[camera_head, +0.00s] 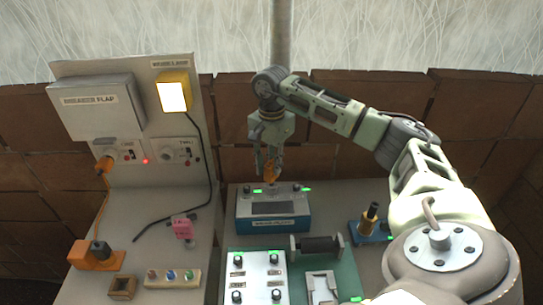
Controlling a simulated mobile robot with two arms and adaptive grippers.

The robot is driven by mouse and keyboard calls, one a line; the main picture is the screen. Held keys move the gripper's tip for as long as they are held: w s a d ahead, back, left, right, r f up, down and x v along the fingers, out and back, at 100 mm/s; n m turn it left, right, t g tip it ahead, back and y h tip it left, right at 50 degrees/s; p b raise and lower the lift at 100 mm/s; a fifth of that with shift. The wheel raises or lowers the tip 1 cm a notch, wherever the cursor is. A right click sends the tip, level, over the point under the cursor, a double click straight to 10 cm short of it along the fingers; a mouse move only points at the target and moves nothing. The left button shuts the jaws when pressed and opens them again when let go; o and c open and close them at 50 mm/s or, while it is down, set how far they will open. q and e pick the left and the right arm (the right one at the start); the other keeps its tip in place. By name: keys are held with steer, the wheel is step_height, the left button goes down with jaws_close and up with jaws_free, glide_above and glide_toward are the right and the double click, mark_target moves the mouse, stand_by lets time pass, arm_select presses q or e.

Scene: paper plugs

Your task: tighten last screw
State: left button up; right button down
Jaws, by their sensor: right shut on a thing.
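My right gripper (272,150) points down over the back of a blue box (273,222) with a dark window and a label on its front. It is shut on a small orange thing (271,172), perhaps a tool handle; the fingers partly cover it. Its lower end is near the box's top edge, and I cannot tell whether it touches. Dark knobs or screw heads show on the box top, one at left (246,188) and one at right (297,187), each beside a green light. A white panel (257,277) in front has dark round heads near its corners. My left gripper is out of view.
At left stands a board with a grey breaker flap box (95,105) and a lit yellow lamp (173,92) with a black cable. An orange block (90,257), a pink tag (183,228) and a button strip (172,278) lie below. A dark roller (317,245) and a blue-based brass piece (368,222) stand right.

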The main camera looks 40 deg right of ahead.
steer(key=m+p, duration=0.1)
steer(key=m, duration=0.6)
steer(key=shift+r+m, duration=0.1)
steer(key=shift+m, duration=0.2)
steer(key=m+p, duration=0.1)
steer(key=m, duration=0.3)
steer(key=shift+m, duration=0.7)
steer(key=shift+n, duration=0.6)
